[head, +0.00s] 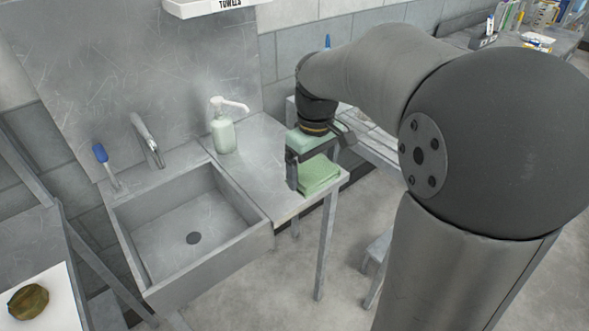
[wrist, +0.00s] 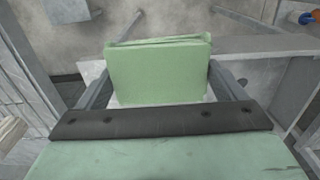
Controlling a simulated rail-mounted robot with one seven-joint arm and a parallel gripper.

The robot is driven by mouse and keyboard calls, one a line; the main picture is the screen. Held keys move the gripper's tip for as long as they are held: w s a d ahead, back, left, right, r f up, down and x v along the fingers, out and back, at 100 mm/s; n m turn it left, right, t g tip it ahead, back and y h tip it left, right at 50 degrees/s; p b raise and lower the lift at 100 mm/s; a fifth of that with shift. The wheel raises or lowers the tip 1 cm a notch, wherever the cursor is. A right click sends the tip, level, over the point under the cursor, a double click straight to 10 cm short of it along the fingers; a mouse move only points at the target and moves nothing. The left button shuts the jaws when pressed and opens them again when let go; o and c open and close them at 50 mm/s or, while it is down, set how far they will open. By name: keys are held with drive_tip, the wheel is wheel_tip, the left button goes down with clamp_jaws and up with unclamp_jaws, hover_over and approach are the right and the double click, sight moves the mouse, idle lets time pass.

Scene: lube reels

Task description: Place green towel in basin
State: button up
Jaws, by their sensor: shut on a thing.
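The green towel (head: 319,174) is a folded, light green block at the right end of the metal counter beside the sink in the head view. My gripper (head: 308,172) is over it, with a finger on each side. In the wrist view the towel (wrist: 158,72) sits between the two fingers of my gripper (wrist: 160,88), which are shut on it. I cannot tell whether the towel still touches the counter. The basin (head: 190,232) is the empty grey metal sink left of the counter, with a dark drain at its bottom.
A towel dispenser (head: 215,5) hangs above. A stool (head: 377,262) stands at the right.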

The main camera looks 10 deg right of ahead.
drive_tip(key=w+f, duration=0.2)
drive_tip(key=w, duration=0.1)
drive_tip(key=w+f+p, duration=0.1)
drive_tip(key=w+f, duration=0.4)
drive_tip(key=w, duration=0.1)
drive_tip(key=shift+w+d+f, duration=0.25)
drive_tip(key=shift+w+f, duration=0.1)
drive_tip(key=shift+f, duration=0.05)
drive_tip(key=shift+w+f+p, duration=0.15)
drive_tip(key=shift+f+p, duration=0.15)
drive_tip(key=shift+f, duration=1.4)
